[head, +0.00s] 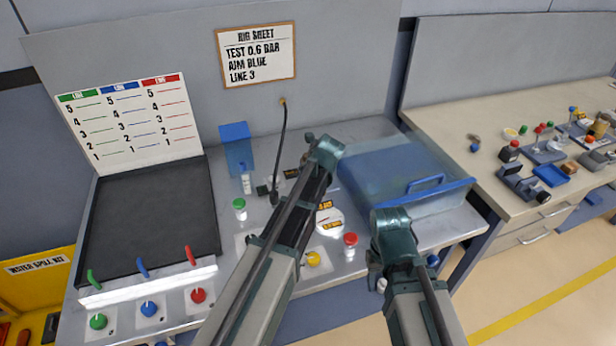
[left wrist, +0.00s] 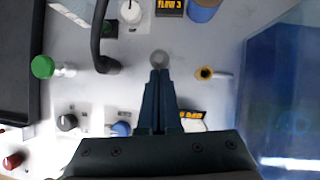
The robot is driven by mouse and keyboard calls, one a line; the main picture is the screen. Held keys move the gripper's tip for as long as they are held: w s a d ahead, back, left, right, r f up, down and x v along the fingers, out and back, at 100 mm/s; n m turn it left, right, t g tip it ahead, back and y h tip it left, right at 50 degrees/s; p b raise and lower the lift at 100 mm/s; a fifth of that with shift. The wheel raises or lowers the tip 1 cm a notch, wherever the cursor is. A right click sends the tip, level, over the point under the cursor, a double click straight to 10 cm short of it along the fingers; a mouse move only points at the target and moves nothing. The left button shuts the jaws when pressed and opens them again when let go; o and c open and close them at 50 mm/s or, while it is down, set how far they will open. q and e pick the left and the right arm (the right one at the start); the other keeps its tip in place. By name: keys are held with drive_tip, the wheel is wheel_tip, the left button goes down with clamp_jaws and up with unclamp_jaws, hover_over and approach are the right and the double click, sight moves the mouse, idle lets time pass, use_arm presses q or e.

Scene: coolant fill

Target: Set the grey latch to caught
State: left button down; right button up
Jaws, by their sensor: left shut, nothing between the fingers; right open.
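A round grey knob (left wrist: 160,57), which may be the grey latch, shows in the left wrist view on the light panel. My left gripper (left wrist: 160,74) is shut and empty, with its fingertips right at the near side of this knob; I cannot tell whether they touch it. The fingers hide what lies beneath them. In the head view my left arm covers this part of the bench, so neither the latch nor its setting can be made out there. My right gripper (head: 375,272) is partly hidden by its own wrist, open, near the bench's front edge.
A black hose (left wrist: 98,40) stands left of the knob. A blue clear-lidded tank (head: 405,175) is to the right. A black tray (head: 150,215) lies left.

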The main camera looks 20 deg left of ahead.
use_arm(q)
drive_tip(key=shift+w+a+r+g+h+p, duration=0.2)
drive_tip(key=shift+w+a+g+h+p, duration=0.15)
drive_tip(key=shift+w+g+p, duration=0.15)
drive_tip(key=shift+w+a+r+g+h+p, duration=0.15)
drive_tip(key=shift+w+a+g+h+p, duration=0.2)
drive_tip(key=shift+w, duration=0.25)
drive_tip(key=shift+w+a+f+g, duration=0.1)
drive_tip(key=shift+w+a+g, duration=0.05)
drive_tip(key=shift+w+g, duration=0.1)
drive_tip(key=shift+w+a, duration=0.2)
